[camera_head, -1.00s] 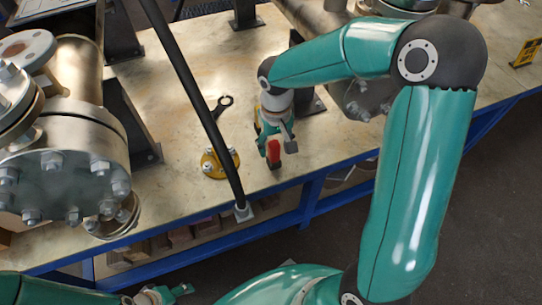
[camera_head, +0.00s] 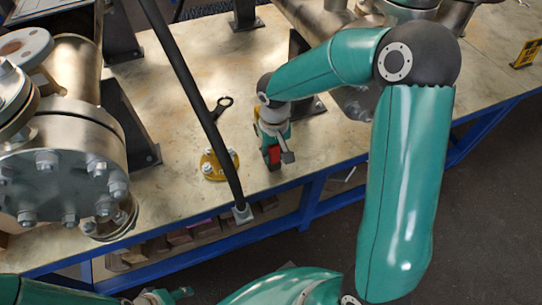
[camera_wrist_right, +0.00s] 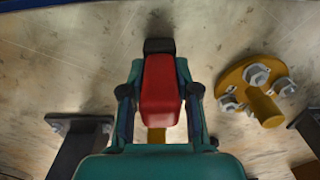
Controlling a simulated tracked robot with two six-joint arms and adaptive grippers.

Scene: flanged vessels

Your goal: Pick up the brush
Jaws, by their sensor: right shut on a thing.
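The brush (camera_head: 273,154) shows as a red piece at my right gripper (camera_head: 278,156), near the front edge of the workbench. In the right wrist view the red part of the brush (camera_wrist_right: 160,90) sits between the two fingers of my right gripper (camera_wrist_right: 160,92), with a dark end beyond it and a yellowish part below. The right gripper is shut on the red part. Whether the brush touches the bench is unclear. My left gripper (camera_head: 168,296) shows only partly at the bottom left edge, away from the brush; its jaws cannot be made out.
A yellow flange with bolts (camera_head: 219,165) lies just left of the right gripper, and it shows in the right wrist view (camera_wrist_right: 252,92). A wrench (camera_head: 221,106) lies behind it. A black pole (camera_head: 190,88) crosses the bench. Large flanged vessels (camera_head: 62,155) stand left.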

